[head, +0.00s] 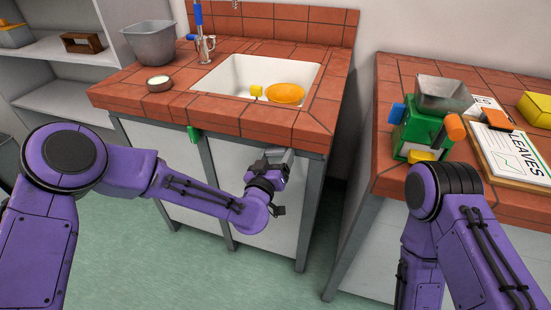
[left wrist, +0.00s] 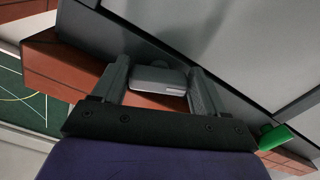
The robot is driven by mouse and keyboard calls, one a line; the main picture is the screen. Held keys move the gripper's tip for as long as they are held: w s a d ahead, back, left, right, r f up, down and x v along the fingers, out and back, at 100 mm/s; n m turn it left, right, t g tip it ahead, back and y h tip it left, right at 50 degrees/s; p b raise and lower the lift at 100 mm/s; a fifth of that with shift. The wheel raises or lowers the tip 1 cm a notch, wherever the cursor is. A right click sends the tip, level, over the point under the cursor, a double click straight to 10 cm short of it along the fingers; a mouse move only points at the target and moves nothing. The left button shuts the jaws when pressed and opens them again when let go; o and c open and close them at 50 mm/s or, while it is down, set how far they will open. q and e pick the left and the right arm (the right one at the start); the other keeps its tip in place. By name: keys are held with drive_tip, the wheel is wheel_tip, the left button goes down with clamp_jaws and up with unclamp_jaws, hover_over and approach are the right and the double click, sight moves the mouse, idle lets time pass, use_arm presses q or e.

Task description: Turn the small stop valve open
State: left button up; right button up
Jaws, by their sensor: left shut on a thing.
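My left gripper (head: 276,161) is at the front of the sink bench, below its tiled edge and near the right end. In the left wrist view its two dark fingers stand on either side of a small grey rounded piece (left wrist: 158,79), and they are shut on it. This looks like the handle of the small stop valve; the rest of the valve is hidden. A green piece (head: 193,134) sticks out from the bench front further left, and it also shows in the left wrist view (left wrist: 274,136). My right gripper is out of view; only its arm shows.
The tiled sink bench (head: 312,125) carries a white sink with an orange bowl (head: 285,94) in it, a grey bin (head: 150,43) and a small round dish (head: 159,83). A second bench at right bears a green machine (head: 422,125) and a clipboard (head: 515,150). A floor gap separates the benches.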

use_arm(q)
drive_tip(key=o, duration=1)
drive_tip(key=b+v, duration=0.1)
drive_tip(key=v, duration=0.9)
drive_tip(key=shift+s+a+r, duration=0.1)
drive_tip(key=shift+s+a, duration=0.05)
drive_tip(key=shift+s, duration=0.15)
